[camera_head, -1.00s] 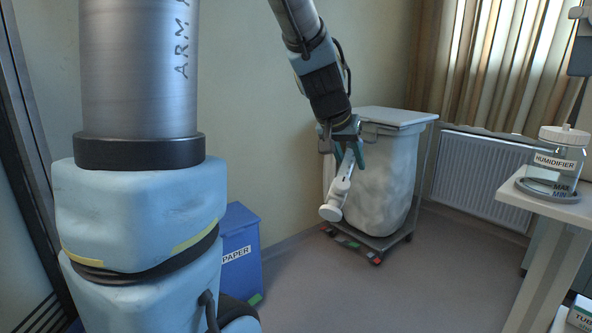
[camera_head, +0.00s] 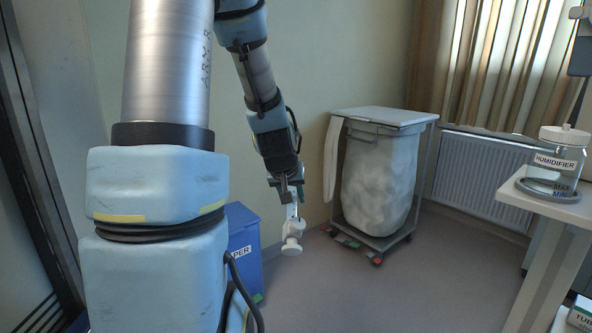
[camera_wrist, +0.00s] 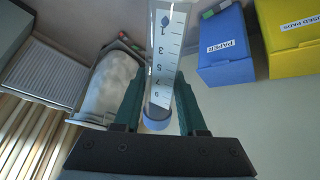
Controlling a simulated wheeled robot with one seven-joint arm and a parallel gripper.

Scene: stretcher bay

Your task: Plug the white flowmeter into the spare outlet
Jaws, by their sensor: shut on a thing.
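My gripper (camera_head: 289,199) is shut on the white flowmeter (camera_head: 292,241), which hangs below the fingers in the head view, clear of the floor. The spare outlet is not in view in either camera.
A blue paper bin (camera_head: 243,250) stands just left of the flowmeter. A lidded laundry cart (camera_head: 378,185) is behind, to the right. A shelf at the right holds a humidifier jar (camera_head: 556,160). The wrist view adds a yellow bin (camera_wrist: 288,40). Floor between is clear.

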